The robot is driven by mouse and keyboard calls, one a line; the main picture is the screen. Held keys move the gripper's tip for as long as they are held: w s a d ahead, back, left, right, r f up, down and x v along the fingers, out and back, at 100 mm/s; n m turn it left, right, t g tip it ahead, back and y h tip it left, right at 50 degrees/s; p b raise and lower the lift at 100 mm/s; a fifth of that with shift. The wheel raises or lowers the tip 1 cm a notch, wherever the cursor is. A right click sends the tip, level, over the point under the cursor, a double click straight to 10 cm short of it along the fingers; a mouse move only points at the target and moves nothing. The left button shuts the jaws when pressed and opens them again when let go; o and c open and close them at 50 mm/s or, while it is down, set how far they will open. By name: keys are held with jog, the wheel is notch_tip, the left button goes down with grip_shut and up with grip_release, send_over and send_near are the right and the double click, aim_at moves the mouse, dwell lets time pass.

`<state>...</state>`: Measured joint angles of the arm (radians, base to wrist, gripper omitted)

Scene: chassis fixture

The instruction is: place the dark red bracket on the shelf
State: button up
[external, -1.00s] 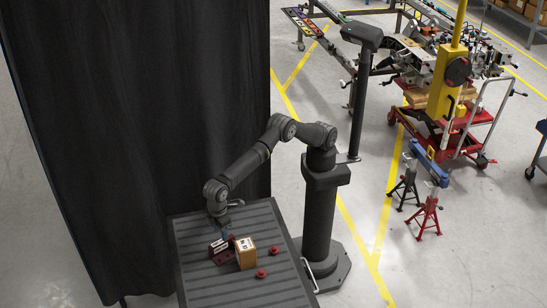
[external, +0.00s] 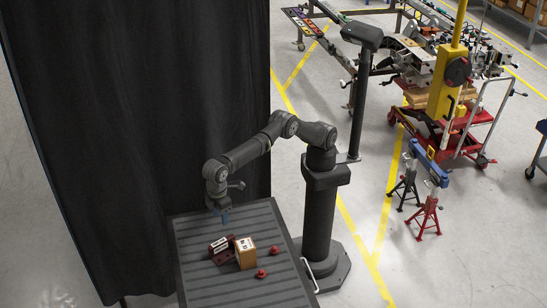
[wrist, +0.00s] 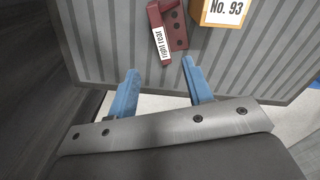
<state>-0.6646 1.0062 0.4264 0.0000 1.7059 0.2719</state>
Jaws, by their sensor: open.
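The dark red bracket (external: 222,257) lies on the ribbed grey tabletop, close beside a tan box on its left. In the wrist view the bracket (wrist: 178,28) is at the top centre, with bolt holes and a white label reading "right rear". My gripper (external: 225,218) hangs above the far part of the tabletop, apart from the bracket. In the wrist view its two blue fingers (wrist: 159,68) are spread with nothing between them. I cannot tell for sure which surface is the shelf.
The tan box (external: 245,253) carries a label reading "No. 93" in the wrist view. Two small red parts (external: 261,273) (external: 275,250) lie to its right. The ribbed tabletop (external: 240,290) is clear at the front. A black curtain (external: 140,130) stands behind and to the left.

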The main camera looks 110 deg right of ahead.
aim_at(221, 241)
notch_tip(221, 241, down, 11)
jog(key=shift+f, duration=0.1)
jog(key=shift+w+a+f, duration=0.1)
jog(key=shift+w+f, duration=0.1)
jog(key=shift+f, duration=1.3)
jog(key=shift+w+f, duration=0.15)
jog(key=shift+f, duration=1.35)
jog(key=shift+r, duration=0.1)
grip_shut()
